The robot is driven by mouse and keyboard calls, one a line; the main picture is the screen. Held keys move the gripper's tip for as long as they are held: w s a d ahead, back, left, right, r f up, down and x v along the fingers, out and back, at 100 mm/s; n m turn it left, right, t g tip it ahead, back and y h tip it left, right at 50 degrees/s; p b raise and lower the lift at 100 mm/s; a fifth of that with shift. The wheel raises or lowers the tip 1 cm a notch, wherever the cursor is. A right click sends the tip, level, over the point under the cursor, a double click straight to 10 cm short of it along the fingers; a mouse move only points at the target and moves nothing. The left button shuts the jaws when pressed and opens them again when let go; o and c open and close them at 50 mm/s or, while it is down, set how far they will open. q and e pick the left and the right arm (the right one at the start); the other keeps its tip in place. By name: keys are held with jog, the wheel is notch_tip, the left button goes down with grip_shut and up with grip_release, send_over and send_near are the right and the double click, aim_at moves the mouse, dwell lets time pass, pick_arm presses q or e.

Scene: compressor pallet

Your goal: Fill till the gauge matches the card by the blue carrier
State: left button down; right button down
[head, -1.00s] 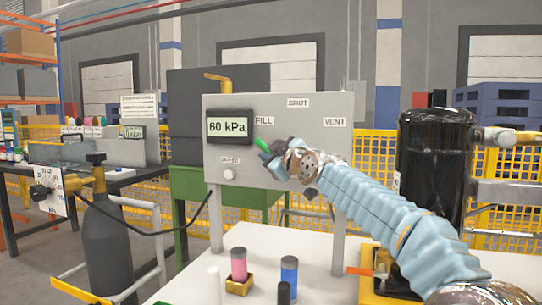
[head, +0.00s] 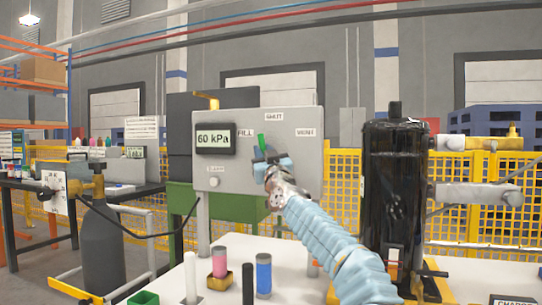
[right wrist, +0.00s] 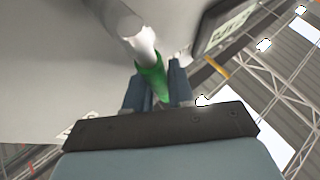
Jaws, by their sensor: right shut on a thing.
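The grey panel (head: 222,165) carries a gauge display (head: 214,139) reading 60 kPa. Its labels are FILL (head: 245,133), SHUT (head: 275,117) and VENT (head: 306,132). My right gripper (head: 268,160) is at the panel, shut on the green valve handle (head: 262,141), whose tip points up between FILL and SHUT. The green handle also shows between the fingers in the right wrist view (right wrist: 151,80). A small card (head: 134,152) stands on the back left bench; its figure is too small to read. I cannot make out a blue carrier beside it. My left gripper is not in view.
A black compressor (head: 393,190) stands right of my right arm. Pink (head: 219,262) and blue (head: 263,272) cylinders stand on the white table below the panel. A dark gas bottle (head: 101,255) with a hose is at left. Yellow fencing (head: 450,200) runs behind.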

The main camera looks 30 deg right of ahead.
jog(key=shift+s+d+m+t+h, duration=0.2)
jog(key=shift+m+t+h, duration=0.1)
jog(key=shift+m+h, duration=0.45)
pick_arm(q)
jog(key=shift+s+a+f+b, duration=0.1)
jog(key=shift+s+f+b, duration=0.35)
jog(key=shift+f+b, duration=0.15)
pick_arm(e)
jog(key=shift+s+d+m+h, duration=0.2)
jog(key=shift+s+m+h, duration=0.1)
jog(key=shift+m+h, duration=0.4)
jog(key=shift+r, duration=0.1)
jog(key=c, duration=1.3)
grip_release()
jog(key=shift+c, duration=0.2)
